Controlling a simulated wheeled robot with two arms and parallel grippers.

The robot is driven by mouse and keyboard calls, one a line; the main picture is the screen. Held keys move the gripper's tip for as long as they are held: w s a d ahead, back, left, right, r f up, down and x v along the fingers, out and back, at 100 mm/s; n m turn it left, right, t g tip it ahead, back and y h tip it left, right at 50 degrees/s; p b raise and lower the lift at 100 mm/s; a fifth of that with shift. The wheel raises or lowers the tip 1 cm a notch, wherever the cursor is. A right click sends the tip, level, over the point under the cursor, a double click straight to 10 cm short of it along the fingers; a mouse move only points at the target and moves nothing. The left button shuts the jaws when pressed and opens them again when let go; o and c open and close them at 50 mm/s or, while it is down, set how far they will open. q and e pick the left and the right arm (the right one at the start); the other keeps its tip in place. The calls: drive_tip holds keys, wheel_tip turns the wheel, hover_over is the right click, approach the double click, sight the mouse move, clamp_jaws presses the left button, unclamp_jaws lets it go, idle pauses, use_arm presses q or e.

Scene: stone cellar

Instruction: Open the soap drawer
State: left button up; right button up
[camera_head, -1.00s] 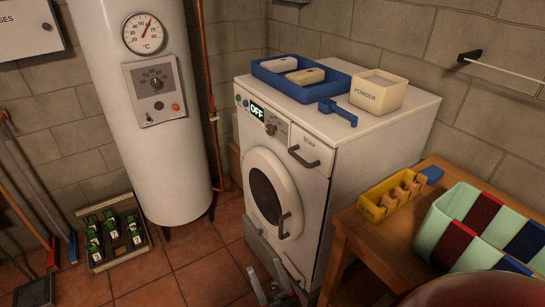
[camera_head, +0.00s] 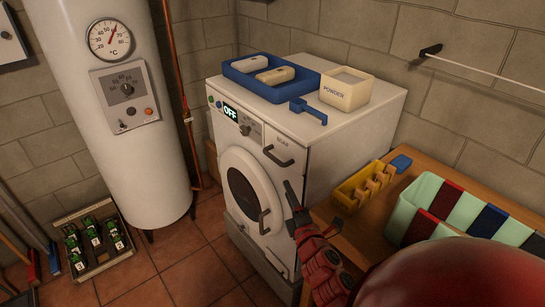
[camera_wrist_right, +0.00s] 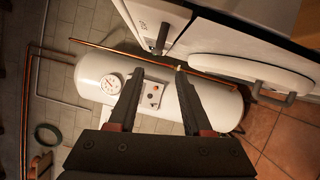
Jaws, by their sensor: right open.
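The white washing machine (camera_head: 325,145) stands in the middle, its display reading OFF. Its soap drawer (camera_head: 283,142), marked SOAP, is at the top right of the front and looks shut. The dark drawer handle (camera_head: 278,157) is a bar across it. My right gripper (camera_head: 290,190) is open and empty, in front of the machine, below and slightly right of the handle, apart from it in the picture. In the right wrist view my right gripper (camera_wrist_right: 158,70) has its fingers spread, with the handle (camera_wrist_right: 161,38) beyond the fingertips. My left gripper is not in view.
A blue tray (camera_head: 238,76), powder box (camera_head: 347,92) and blue scoop (camera_head: 308,110) are on the machine. The round door (camera_head: 238,168) has its own handle (camera_head: 263,222). A wooden table (camera_head: 350,235) with a yellow organizer (camera_head: 348,197) stands right. The boiler (camera_head: 160,150) stands left.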

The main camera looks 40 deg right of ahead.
sight(272, 155)
drive_tip(key=p+x, duration=0.3)
drive_tip(key=x, duration=1.2)
drive_tip(key=shift+a+r, duration=0.1)
drive_tip(key=shift+r, duration=0.1)
drive_tip(key=shift+w+f, duration=0.1)
drive_tip(key=shift+w, duration=0.3)
clamp_jaws()
idle(0.4)
